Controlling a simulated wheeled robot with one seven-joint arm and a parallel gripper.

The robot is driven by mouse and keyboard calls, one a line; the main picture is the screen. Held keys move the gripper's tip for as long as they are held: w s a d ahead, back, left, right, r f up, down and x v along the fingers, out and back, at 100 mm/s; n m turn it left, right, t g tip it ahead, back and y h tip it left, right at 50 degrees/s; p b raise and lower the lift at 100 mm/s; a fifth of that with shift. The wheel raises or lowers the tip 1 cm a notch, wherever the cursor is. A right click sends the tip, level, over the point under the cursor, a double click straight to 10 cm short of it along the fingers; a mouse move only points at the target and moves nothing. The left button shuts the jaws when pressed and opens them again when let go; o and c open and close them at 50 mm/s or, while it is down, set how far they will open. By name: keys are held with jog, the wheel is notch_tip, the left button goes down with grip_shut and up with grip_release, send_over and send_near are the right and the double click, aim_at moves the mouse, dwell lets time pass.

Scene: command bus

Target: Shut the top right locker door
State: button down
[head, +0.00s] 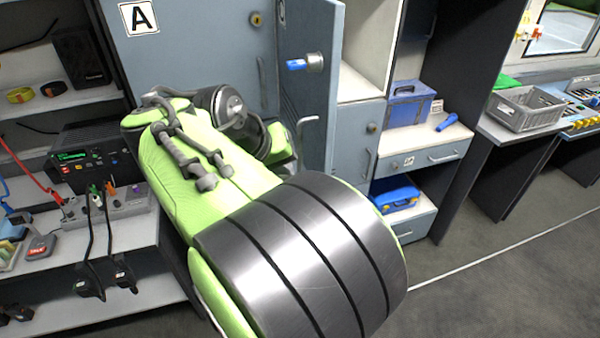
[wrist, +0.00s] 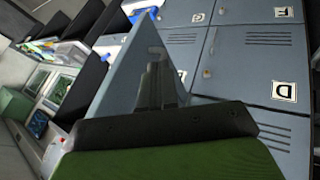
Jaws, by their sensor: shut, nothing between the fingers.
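The blue-grey locker (head: 195,50) stands in the middle of the head view. One door (head: 312,30) at its upper right stands open, swung out toward me, with a blue-tagged key (head: 297,65) in its lock. The door's lower part is partly behind my arm. In the wrist view the open door (wrist: 128,72) shows as a slanted panel behind my gripper (wrist: 157,78). My gripper is shut and empty, its dark fingers overlapping the panel in that view. I cannot tell whether they touch it. In the head view my arm hides the fingers.
A shut door labelled A (head: 139,17) is left of the open one. Shelves with a power supply (head: 92,155) and cables stand at left. A blue box (head: 408,104) sits on drawers at right. The floor (head: 500,285) at lower right is clear.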

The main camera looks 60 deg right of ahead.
jog(key=s+d+f, duration=0.3)
jog(key=d+f, duration=0.1)
jog(key=d, duration=0.1)
jog(key=shift+d+b, duration=0.3)
jog(key=shift+b, duration=0.15)
jog(key=shift+s, duration=0.2)
